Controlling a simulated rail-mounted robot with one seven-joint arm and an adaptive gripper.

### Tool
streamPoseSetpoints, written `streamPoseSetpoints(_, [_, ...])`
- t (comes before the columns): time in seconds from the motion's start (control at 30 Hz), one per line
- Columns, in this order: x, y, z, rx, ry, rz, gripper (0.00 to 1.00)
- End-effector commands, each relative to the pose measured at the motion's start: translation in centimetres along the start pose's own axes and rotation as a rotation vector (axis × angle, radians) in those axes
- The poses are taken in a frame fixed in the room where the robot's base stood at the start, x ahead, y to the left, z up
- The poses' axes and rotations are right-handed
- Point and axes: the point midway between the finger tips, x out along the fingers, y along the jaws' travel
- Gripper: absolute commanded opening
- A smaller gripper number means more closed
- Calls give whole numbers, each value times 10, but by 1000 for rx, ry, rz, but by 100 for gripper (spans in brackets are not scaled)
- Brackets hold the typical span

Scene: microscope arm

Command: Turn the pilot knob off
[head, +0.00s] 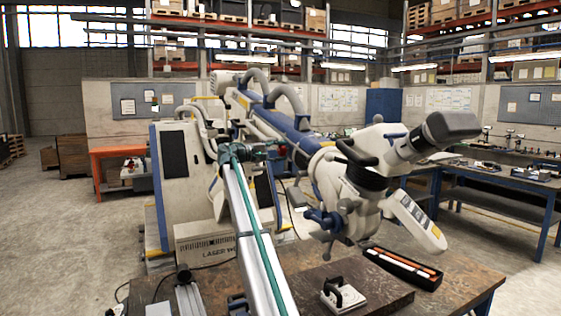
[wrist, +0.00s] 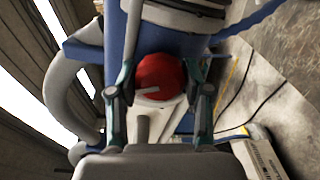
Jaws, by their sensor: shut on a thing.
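The pilot knob (wrist: 165,73) is a round red knob with a pale pointer mark, on the blue and white microscope arm in the wrist view. The mark lies nearly level in that picture. My gripper (wrist: 160,80) has one finger on each side of the knob and is shut on it. In the head view my gripper (head: 274,150) is against the side of the microscope arm (head: 262,118). The knob cannot be made out there.
The microscope head (head: 375,175) hangs at the arm's right end, above a brown workbench (head: 465,285). On the bench are a black tray (head: 402,268) with orange and white sticks and a white block with a black handle (head: 343,294). A white cabinet (head: 180,165) stands behind.

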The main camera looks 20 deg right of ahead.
Motion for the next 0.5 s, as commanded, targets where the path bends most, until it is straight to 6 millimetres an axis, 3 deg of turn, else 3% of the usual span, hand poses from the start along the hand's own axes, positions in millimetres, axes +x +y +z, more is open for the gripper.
streamPoseSetpoints(0.5, [0, -1, 0, 228, -1, -1, 14])
